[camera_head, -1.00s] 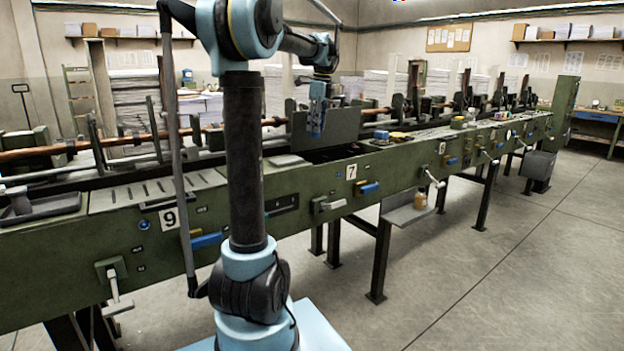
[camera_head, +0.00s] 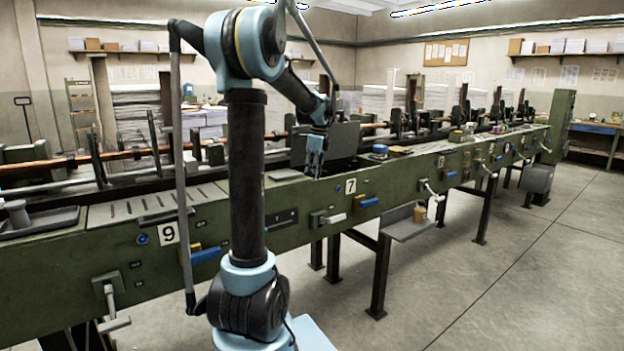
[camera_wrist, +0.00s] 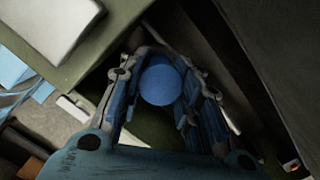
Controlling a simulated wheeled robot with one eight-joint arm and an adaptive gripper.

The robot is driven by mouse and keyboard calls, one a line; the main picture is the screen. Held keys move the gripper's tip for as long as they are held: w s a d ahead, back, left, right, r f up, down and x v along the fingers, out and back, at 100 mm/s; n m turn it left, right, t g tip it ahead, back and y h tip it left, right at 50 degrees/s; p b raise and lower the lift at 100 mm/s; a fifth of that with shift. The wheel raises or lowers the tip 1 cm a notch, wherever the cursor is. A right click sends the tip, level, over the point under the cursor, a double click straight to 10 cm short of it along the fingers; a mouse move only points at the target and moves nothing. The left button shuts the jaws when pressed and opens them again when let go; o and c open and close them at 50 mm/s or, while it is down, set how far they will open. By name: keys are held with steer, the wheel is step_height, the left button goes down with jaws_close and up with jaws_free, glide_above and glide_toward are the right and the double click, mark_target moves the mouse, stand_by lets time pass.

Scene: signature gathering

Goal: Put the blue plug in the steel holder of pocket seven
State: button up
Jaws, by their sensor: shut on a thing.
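The blue plug (camera_wrist: 161,84) shows in the wrist view as a round blue shape between the fingers of my gripper (camera_wrist: 158,66), which is shut on it. In the head view my gripper (camera_head: 314,168) points down low over the green machine's near edge, just left of the plate with the number 7 (camera_head: 350,186). The plug cannot be made out there. I cannot make out the steel holder of pocket seven in either view, nor whether the plug touches anything below it.
A dark upright plate (camera_head: 340,139) stands close behind my gripper. A pale flat pad (camera_head: 283,175) lies on the machine's edge to its left. Blue and yellow items (camera_head: 398,151) sit to the right. A blue-handled lever (camera_head: 369,203) juts from the front.

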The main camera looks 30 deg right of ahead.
steer(key=shift+f, duration=0.65)
steer(key=shift+f, duration=0.25)
steer(key=o, duration=0.8)
steer(key=shift+r, duration=0.1)
steer(key=r, duration=0.4)
steer(key=s+r, duration=0.1)
steer(key=r, duration=0.3)
steer(key=d+r, duration=0.1)
steer(key=r, duration=0.3)
steer(key=shift+s+r, duration=0.15)
steer(key=shift+s, duration=0.1)
